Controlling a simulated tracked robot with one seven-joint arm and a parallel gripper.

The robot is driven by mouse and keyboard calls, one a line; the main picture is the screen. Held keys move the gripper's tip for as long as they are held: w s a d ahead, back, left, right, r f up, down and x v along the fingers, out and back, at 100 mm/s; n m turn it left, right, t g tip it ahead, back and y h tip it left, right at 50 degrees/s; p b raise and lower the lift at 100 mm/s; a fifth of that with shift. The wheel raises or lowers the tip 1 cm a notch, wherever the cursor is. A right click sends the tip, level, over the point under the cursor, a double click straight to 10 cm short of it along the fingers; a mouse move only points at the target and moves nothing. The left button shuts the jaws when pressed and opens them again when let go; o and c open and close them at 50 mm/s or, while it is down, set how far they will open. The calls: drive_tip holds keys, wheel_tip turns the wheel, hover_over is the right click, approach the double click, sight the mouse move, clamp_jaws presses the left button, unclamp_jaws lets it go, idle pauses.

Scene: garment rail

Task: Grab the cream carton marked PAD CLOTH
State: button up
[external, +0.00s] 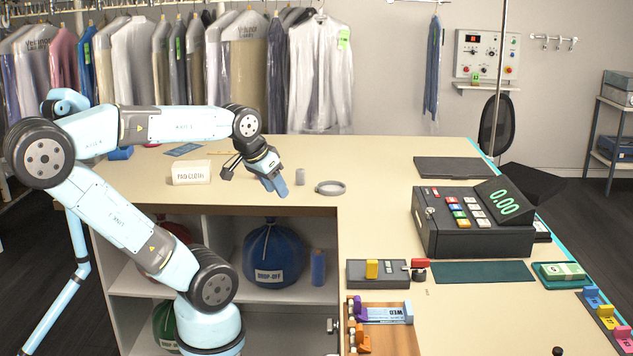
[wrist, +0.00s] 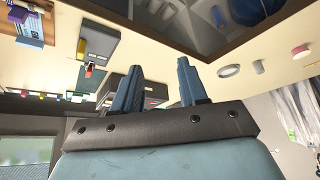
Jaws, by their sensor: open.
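The cream carton marked PAD CLOTH (external: 191,173) stands on the counter in the external view, its lettered face towards the camera. My gripper (external: 276,187) is to the right of the carton, over the counter, with its fingers pointing down and apart from the carton. In the wrist view my gripper (wrist: 156,72) shows two blue-grey fingers spread apart with nothing between them. I cannot make out the carton in the wrist view.
A small grey cylinder (external: 300,176) and a grey ring (external: 330,187) are right of my gripper. A blue block (external: 121,153) and a flat blue packet (external: 183,149) lie behind the carton. A cash register (external: 470,225) stands farther right. Bagged garments (external: 320,75) hang behind.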

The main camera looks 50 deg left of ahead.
idle(0.4)
drive_tip(key=o, duration=1.1)
